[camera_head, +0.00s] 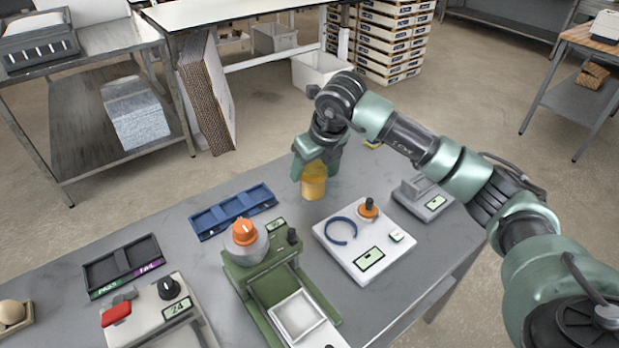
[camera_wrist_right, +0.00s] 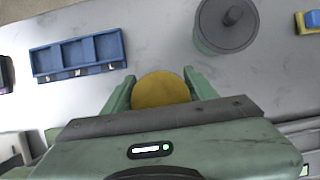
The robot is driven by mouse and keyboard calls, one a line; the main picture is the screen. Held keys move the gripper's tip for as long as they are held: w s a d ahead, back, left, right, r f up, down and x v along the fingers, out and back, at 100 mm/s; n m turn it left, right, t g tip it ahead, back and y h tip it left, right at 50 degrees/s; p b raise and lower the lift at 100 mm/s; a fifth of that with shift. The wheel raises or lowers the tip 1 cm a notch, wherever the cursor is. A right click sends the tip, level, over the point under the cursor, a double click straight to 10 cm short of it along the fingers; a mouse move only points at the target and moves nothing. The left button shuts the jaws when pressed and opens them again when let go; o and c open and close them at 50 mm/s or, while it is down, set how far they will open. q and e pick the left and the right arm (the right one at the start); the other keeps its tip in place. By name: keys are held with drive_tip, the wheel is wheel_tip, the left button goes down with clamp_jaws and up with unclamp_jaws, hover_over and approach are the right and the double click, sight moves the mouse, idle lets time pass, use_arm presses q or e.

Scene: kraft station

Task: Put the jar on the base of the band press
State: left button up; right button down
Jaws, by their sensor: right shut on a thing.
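The jar (camera_head: 313,188) is amber-yellow and upright between the fingers of my right gripper (camera_head: 315,168), near the table's far edge. In the right wrist view its round yellow top (camera_wrist_right: 160,90) sits between the two green fingers, which are shut on it. I cannot tell whether its bottom touches the table. A green press-like machine (camera_head: 262,270) with an orange knob and a pale square plate stands at front centre. A white device (camera_head: 385,262) with a blue ring and an orange-topped knob stands right of it. I cannot tell surely which is the band press. My left gripper is not in view.
A blue compartment tray (camera_head: 233,211) lies left of the jar. A grey scale-like device (camera_head: 422,198) stands to the right. A dark pass/fail tray (camera_head: 122,265) and a device with a red handle (camera_head: 160,315) are at left. The wrist view shows a grey-green knobbed cylinder (camera_wrist_right: 227,30).

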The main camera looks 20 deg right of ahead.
sight(310, 181)
drive_tip(key=shift+f+p, duration=0.35)
drive_tip(key=shift+f, duration=1.7)
drive_tip(key=shift+f, duration=0.15)
drive_tip(key=shift+c, duration=2.2)
unclamp_jaws()
